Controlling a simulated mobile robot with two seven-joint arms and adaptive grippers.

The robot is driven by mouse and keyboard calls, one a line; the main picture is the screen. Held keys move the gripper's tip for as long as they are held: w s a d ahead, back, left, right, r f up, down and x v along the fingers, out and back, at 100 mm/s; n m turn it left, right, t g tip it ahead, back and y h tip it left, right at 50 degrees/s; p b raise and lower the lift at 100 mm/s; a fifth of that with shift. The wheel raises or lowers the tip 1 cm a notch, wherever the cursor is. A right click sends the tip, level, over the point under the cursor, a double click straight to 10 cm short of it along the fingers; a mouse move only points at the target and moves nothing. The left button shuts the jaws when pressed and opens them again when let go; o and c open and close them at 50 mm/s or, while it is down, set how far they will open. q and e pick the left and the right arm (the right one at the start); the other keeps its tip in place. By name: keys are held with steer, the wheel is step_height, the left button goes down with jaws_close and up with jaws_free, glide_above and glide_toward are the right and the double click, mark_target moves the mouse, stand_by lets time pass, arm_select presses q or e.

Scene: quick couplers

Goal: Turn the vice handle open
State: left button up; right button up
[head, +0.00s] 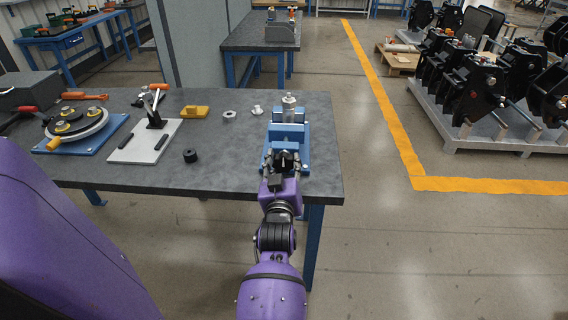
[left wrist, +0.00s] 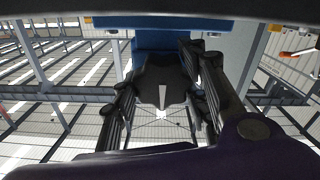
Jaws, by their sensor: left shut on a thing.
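The blue vice (head: 290,134) stands at the right end of the grey workbench, with a silver coupler part (head: 289,103) upright at its far end. My left gripper (head: 282,163) is at the near end of the vice, shut on the dark vice handle (head: 288,158). In the left wrist view the black handle (left wrist: 163,82) sits between the two fingers, below the blue vice body (left wrist: 160,22). The fingers hide part of the handle, so its exact angle is hard to tell. My right gripper is not in view.
On the grey workbench (head: 225,170) are a round fixture on a blue plate (head: 78,123), a toggle clamp on a white plate (head: 148,140), a yellow block (head: 195,112), a black ring (head: 190,156) and small metal fittings (head: 229,115). Open floor lies right of the bench.

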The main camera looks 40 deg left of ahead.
arm_select(q)
steer(key=shift+w+d+f, duration=0.1)
steer(key=shift+d, duration=0.1)
steer(key=o, duration=1.1)
steer(key=v, duration=0.7)
steer(key=shift+s, duration=0.25)
steer(key=shift+d, duration=0.15)
